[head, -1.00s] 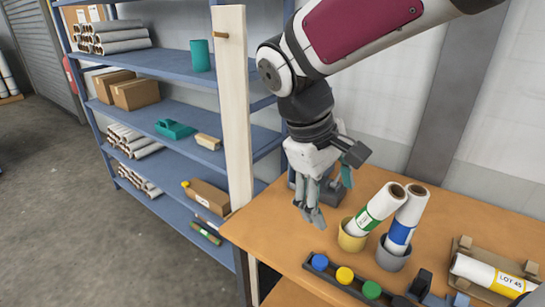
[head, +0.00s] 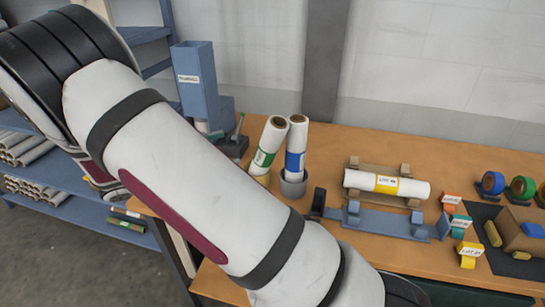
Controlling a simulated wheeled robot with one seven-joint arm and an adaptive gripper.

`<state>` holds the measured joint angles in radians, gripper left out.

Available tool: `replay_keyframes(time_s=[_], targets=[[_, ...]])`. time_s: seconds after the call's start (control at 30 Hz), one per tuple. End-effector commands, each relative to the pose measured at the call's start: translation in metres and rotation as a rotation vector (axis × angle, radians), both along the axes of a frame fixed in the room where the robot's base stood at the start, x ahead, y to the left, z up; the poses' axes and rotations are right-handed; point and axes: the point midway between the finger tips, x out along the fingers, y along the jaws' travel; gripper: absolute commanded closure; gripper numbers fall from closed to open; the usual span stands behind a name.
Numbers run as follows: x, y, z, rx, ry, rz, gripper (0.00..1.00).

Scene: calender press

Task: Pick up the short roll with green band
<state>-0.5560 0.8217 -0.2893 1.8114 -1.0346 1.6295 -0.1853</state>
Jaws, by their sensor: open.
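The white roll with the green band (head: 268,145) stands tilted to the right, its brown core showing at the top. My arm crosses the picture in front of the left part of the table. My gripper does not show in the head view.
On the table (head: 405,147), a white roll with a yellow band (head: 387,185) lies on a wooden cradle. A blue fixture (head: 375,221) lies before it. Coloured tape rolls (head: 493,183) stand at the right. A blue box holder (head: 194,80) stands behind, near the shelves (head: 70,207).

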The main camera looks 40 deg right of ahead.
Motion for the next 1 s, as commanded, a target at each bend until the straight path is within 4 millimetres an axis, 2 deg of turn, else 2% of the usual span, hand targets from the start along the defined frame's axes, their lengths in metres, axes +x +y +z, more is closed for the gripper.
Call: replay_keyframes(time_s=[0.17,0.5,0.87,1.0], targets=[[0.002,-0.008,-0.001,-0.027,0.011,0.009,0.28],[-0.006,-0.068,-0.001,-0.024,0.01,0.009,0.28],[-0.007,-0.092,-0.001,-0.024,0.01,0.009,0.28],[-0.007,-0.111,0.0,-0.023,0.011,0.008,0.28]])
